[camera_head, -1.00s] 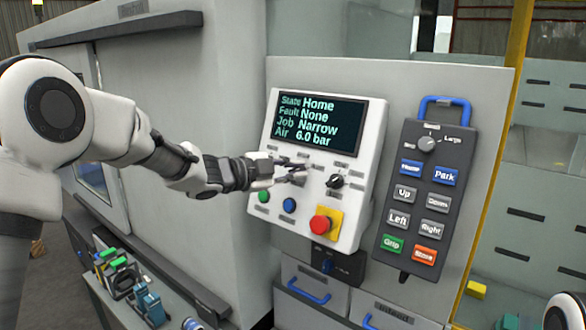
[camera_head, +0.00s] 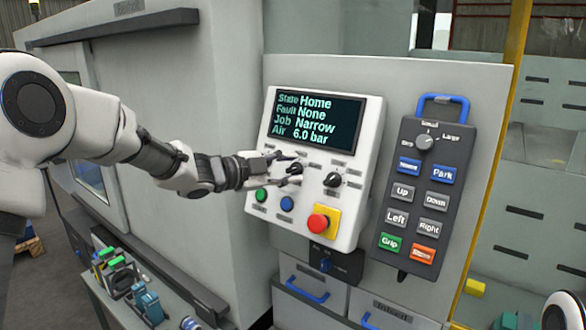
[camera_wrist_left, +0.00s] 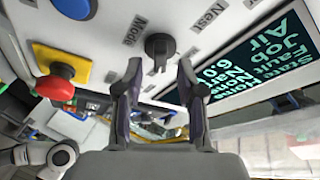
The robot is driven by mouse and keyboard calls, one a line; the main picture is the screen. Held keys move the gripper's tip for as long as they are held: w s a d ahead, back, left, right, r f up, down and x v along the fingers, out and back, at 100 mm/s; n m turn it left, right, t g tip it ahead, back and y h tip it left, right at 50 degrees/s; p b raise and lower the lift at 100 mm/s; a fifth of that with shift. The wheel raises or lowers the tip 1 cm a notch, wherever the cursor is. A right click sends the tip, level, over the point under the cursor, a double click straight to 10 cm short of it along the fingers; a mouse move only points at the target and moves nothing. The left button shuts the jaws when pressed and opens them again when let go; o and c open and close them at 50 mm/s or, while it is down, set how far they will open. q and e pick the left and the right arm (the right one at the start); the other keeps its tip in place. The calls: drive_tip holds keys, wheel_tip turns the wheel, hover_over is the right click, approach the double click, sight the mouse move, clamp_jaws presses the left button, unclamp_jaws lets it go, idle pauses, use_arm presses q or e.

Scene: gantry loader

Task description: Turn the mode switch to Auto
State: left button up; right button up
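The control panel (camera_head: 272,130) shows black knobs below its screen. The mode switch (camera_wrist_left: 159,46), a black knob with a "Mode" label beside it, shows between and beyond my open left fingers in the wrist view. In the head view, a knob (camera_head: 294,168) shows between the fingertips of my left gripper (camera_head: 298,169), which is open and empty. Contact between the fingers and the knob cannot be made out. The switch's setting is too small to read. My right gripper is out of view.
A second black knob (camera_head: 332,180) sits to the right, above the red emergency stop (camera_head: 318,223). Green (camera_head: 261,195) and blue (camera_head: 287,203) buttons lie just below the gripper. The screen (camera_head: 317,120) reads Home, None, Narrow, 6.0 bar. A pendant (camera_head: 425,190) hangs at right.

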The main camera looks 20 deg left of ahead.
use_arm(q)
drive_tip(key=v, duration=1.1)
drive_tip(key=shift+d+f, duration=0.1)
drive_tip(key=shift+d, duration=0.05)
